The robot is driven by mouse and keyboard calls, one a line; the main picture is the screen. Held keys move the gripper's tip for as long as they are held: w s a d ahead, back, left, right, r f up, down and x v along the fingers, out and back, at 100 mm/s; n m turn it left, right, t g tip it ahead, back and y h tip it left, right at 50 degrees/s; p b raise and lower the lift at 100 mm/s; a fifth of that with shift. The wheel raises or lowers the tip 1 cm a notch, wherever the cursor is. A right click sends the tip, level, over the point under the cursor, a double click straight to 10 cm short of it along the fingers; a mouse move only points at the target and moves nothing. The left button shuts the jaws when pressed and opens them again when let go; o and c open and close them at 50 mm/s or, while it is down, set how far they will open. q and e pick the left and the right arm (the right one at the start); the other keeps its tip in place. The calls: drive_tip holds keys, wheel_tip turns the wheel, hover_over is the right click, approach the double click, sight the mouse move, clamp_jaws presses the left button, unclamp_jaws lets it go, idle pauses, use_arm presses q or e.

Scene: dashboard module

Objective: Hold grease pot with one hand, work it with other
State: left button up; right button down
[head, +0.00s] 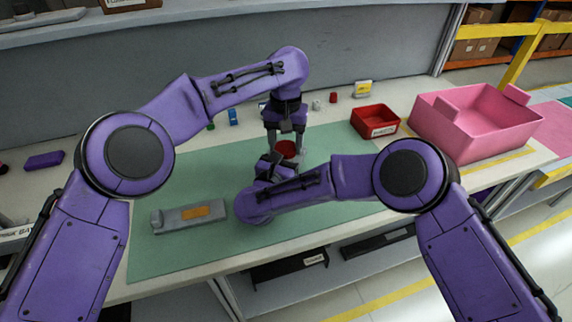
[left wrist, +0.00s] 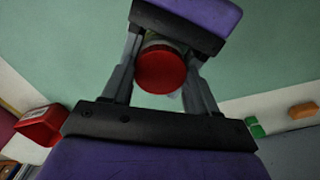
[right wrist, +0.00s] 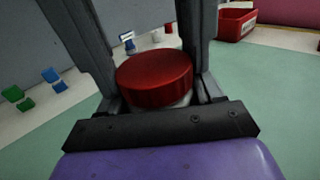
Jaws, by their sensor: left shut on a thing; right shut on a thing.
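The grease pot has a red lid (head: 286,148) and a pale body. It stands between my two grippers above the green mat (head: 150,245). My left gripper (head: 286,140) comes down from above, its fingers on either side of the lid. My right gripper (head: 273,165) reaches in from the front, shut around the pale body (right wrist: 180,102) under the lid. The lid also shows in the left wrist view (left wrist: 161,68) and the right wrist view (right wrist: 154,78). Most of the body is hidden by the fingers and lid.
A red bin (head: 375,122) and a pink crate (head: 475,123) stand at right. Small blue, green and red items line the back near the grey wall. The mat's front left is clear.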

use_arm(q)
drive_tip(key=shift+m, duration=1.1)
drive_tip(key=o, duration=1.2)
drive_tip(key=shift+c, duration=0.2)
drive_tip(key=shift+r, duration=2.3)
drive_tip(key=shift+c, duration=0.4)
